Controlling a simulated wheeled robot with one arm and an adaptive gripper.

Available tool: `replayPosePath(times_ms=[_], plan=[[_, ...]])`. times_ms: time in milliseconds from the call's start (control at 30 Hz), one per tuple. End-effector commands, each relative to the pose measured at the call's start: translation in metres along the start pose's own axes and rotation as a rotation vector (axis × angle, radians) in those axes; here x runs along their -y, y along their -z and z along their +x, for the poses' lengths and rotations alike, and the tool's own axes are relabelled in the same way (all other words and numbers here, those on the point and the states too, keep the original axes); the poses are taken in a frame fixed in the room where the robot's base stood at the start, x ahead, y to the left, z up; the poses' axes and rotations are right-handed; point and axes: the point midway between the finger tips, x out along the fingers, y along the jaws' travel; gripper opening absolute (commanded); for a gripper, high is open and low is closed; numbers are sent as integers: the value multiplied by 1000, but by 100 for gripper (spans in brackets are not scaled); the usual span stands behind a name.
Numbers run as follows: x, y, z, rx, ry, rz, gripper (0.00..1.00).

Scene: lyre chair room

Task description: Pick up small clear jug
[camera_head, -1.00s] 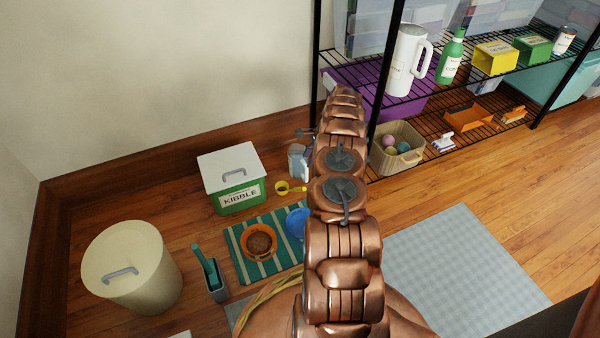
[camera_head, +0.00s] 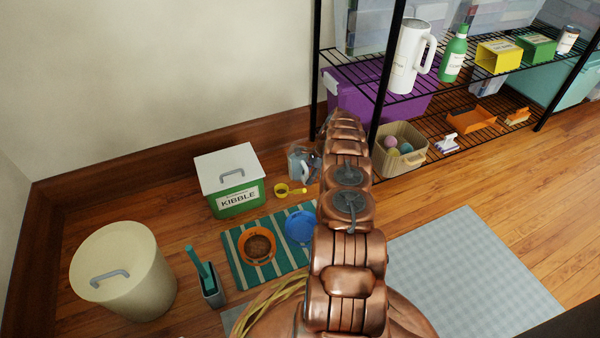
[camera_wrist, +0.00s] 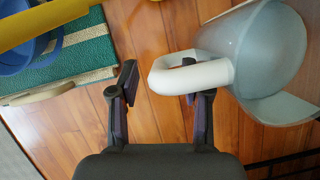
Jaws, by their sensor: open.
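The small clear jug (camera_head: 298,163) stands on the wood floor just right of the kibble box in the head view, partly hidden by my arm. In the wrist view the jug's translucent grey body (camera_wrist: 268,55) is at the upper right, with its white loop handle (camera_wrist: 168,78) pointing left. My gripper (camera_wrist: 158,72) is open, with the handle's end between its fingers. The handle covers part of the right finger, whose tip shows inside the loop. I cannot tell whether they touch. In the head view my arm hides most of the gripper.
The kibble box (camera_head: 229,180) and a yellow scoop (camera_head: 289,190) are beside the jug. A striped mat (camera_head: 236,251) holds an orange bowl (camera_head: 257,246) and a blue bowl (camera_head: 300,226). A black wire shelf (camera_head: 374,103) stands right of my arm. A basket (camera_head: 412,160) sits on its lowest level.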

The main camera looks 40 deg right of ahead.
Motion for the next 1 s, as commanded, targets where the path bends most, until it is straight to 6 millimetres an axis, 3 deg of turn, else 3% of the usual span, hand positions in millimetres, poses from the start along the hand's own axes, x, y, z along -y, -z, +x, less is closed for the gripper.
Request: replayPosePath(times_ms=[100,333,800,1000], plan=[[0,1,14,1,1,0,48],[0,0,13,0,1,0,48],[0,0,14,1,0,0,0],[0,0,14,1,0,0,0]])
